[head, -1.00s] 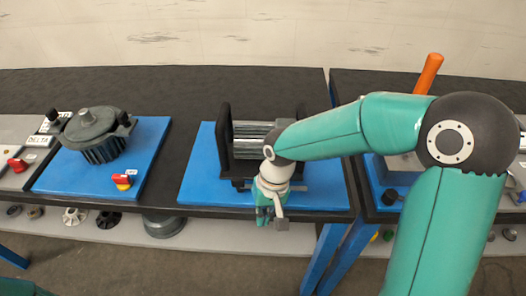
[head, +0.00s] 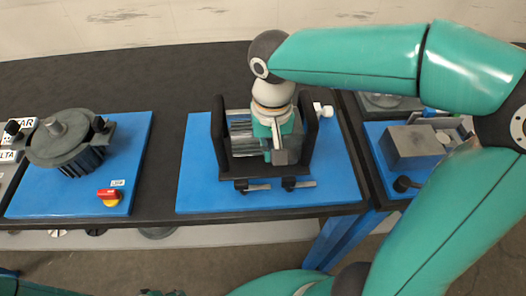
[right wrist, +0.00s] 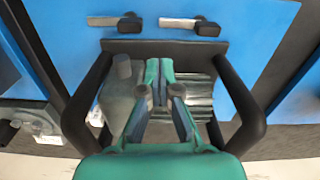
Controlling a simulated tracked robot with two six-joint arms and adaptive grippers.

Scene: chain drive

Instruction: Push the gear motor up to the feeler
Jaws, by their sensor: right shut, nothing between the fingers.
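The gear motor, a grey housing (right wrist: 122,95) with a stub on top and silver ribbed parts (head: 239,130), lies in a black cradle (head: 218,135) between two upright black frames. My right gripper (head: 280,150) points down into the cradle from above, its fingers shut and empty. In the right wrist view the fingertips (right wrist: 160,72) are right beside the grey housing; I cannot tell whether they touch it. The gripper hides part of the motor in the head view. I cannot make out the feeler for certain; a white knob (head: 322,110) sits at the right upright.
The cradle stands on a blue board (head: 195,185), with two dark clamp levers (head: 297,184) at its front. Left is another blue board with a dark motor (head: 68,145) and a red switch (head: 109,195). Right is a grey block (head: 412,146).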

